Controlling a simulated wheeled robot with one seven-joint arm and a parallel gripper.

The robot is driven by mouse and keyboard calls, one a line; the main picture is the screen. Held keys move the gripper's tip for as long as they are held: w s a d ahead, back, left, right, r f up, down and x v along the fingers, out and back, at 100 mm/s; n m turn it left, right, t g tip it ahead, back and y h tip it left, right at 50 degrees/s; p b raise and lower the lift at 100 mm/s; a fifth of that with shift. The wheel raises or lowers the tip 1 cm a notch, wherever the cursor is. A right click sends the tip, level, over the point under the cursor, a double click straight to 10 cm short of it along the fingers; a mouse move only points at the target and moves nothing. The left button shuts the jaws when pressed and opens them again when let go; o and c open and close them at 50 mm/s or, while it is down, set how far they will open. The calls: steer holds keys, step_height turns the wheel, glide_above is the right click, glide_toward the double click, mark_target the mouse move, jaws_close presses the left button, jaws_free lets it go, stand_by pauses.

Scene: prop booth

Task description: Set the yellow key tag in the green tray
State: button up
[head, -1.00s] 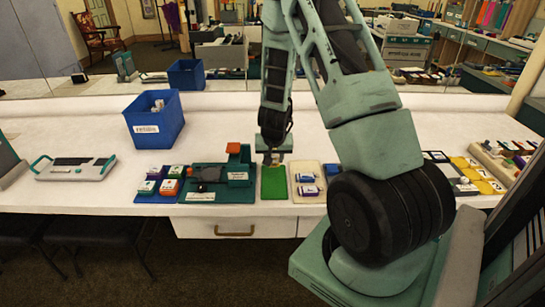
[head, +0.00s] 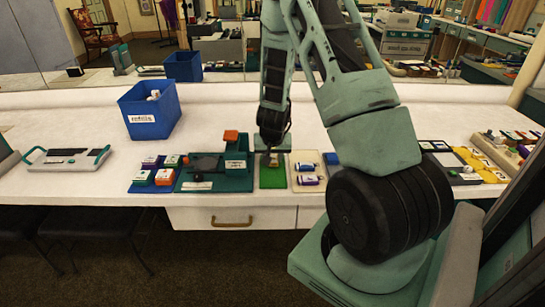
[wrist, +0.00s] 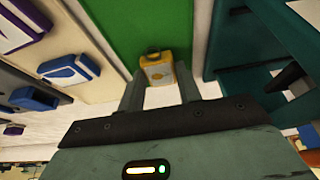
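The green tray (head: 272,178) lies flat on the white counter, between a teal board and a cream tray. My gripper (head: 273,158) points down at its far edge. In the wrist view the green tray (wrist: 150,25) fills the top middle. The yellow key tag (wrist: 158,70), with a dark loop end, sits between the two fingertips of my gripper (wrist: 160,80) and spans the gap. The fingers look closed on its sides. It overlaps the tray's edge in this view; its height above the tray is hard to tell. In the head view the tag is too small to make out clearly.
The teal board (head: 235,180) with an orange block is close on the left. The cream tray (head: 318,182) with purple and blue tags is close on the right. A blue bin (head: 150,112) stands farther back left. The counter behind the trays is clear.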

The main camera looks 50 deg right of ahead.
steer(key=o, duration=0.4)
steer(key=shift+o, duration=0.2)
steer(key=shift+r, duration=0.15)
steer(key=p+v, duration=0.5)
steer(key=v, duration=1.2)
steer(key=shift+s+p, duration=0.15)
steer(key=shift+p, duration=0.15)
steer(key=shift+a, duration=0.1)
